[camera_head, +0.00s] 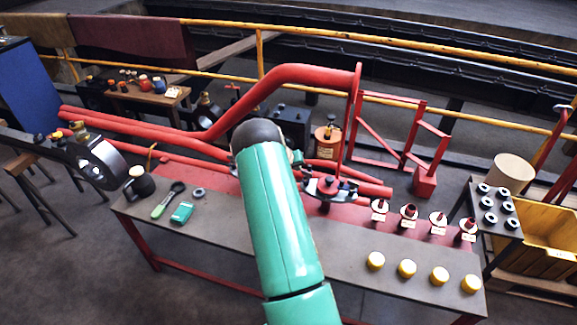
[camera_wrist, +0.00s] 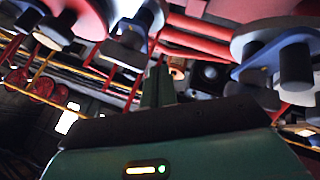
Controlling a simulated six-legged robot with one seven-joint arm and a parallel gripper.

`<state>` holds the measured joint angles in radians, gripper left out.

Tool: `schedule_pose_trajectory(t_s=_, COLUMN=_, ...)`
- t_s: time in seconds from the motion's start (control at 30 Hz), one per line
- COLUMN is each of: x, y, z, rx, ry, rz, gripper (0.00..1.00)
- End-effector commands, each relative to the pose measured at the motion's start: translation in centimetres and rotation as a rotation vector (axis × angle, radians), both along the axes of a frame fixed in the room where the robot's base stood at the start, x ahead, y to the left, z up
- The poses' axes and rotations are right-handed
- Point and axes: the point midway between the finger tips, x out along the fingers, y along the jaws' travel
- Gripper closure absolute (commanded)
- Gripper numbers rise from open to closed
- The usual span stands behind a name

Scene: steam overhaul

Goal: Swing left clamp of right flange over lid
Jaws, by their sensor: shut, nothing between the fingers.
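The right flange (camera_head: 327,188) sits on the red pipework behind the bench, with a red lid and small clamps around it. My green arm covers its left side in the head view, and my gripper is mostly hidden there. In the wrist view my gripper (camera_wrist: 158,86) shows its fingers together and empty, pointing away from the camera. Close around it are a blue-grey clamp with a dark post (camera_wrist: 296,66) at right, a grey clamp piece (camera_wrist: 128,45) above the fingers, and another clamp with a dark knob (camera_wrist: 55,30) at upper left. I cannot tell which is the left clamp, nor whether the fingers touch any.
A yellow crate (camera_head: 545,235) stands at right. A yellow railing (camera_head: 400,45) runs behind.

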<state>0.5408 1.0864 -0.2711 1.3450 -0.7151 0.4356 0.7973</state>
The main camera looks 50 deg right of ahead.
Motion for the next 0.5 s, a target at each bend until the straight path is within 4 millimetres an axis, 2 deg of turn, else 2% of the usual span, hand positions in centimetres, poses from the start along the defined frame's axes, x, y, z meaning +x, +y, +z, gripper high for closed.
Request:
schedule_pose_trajectory(t_s=0.2, x=-1.19, y=-1.4, z=0.01, rx=0.001, ry=-0.001, rz=0.0, gripper=1.0)
schedule_pose_trajectory(t_s=0.5, x=-1.29, y=-1.5, z=0.03, rx=0.001, ry=0.001, rz=0.002, gripper=1.0)
